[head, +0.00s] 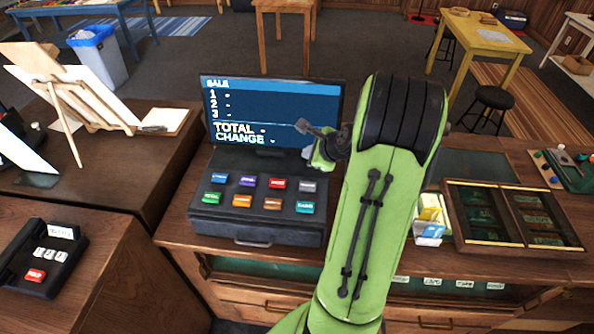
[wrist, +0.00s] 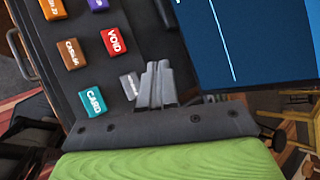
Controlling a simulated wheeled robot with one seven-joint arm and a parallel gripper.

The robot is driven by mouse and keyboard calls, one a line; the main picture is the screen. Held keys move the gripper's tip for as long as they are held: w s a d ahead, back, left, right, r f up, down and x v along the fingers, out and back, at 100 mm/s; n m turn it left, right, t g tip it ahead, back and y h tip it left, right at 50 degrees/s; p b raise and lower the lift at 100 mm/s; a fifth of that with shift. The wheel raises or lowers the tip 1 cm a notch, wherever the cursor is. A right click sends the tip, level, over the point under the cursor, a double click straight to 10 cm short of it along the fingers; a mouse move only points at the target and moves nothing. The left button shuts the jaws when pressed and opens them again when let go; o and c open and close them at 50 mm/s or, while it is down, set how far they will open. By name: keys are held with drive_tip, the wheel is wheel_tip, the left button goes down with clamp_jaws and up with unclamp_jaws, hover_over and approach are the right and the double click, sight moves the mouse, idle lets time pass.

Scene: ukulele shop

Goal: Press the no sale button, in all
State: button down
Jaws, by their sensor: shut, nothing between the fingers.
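The cash register (head: 255,226) stands on the wooden counter with two rows of coloured buttons below its screen (head: 270,112). A grey button (head: 307,187) is at the right end of the back row, beside the red VOID button (head: 278,184); its label is too small to read. In the wrist view the grey button (wrist: 130,86) lies just left of my gripper (wrist: 158,68), beside the red VOID button (wrist: 114,41) and teal CARD button (wrist: 93,101). My gripper is shut and empty, over the register's right side. I cannot tell whether it touches anything.
An open wooden case (head: 515,218) and small yellow and white boxes (head: 430,222) stand right of the register. A small black device with white and red keys (head: 42,258) is at left. An easel (head: 65,95) stands behind it.

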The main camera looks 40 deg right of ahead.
sight(309, 188)
drive_tip(key=f+b, duration=0.2)
drive_tip(key=f, duration=0.1)
drive_tip(key=f+b, duration=0.5)
drive_tip(key=shift+s+a+f+b, duration=0.2)
drive_tip(key=shift+s+f+b, duration=0.1)
drive_tip(key=shift+s+f, duration=0.1)
drive_tip(key=shift+w, duration=0.1)
idle(1.7)
drive_tip(key=shift+f, duration=0.4)
drive_tip(key=shift+f+b, duration=0.45)
drive_tip(key=shift+b, duration=0.1)
idle(0.4)
drive_tip(key=shift+r+p, duration=0.8)
drive_tip(key=shift+r, duration=0.1)
drive_tip(key=shift+r, duration=0.1)
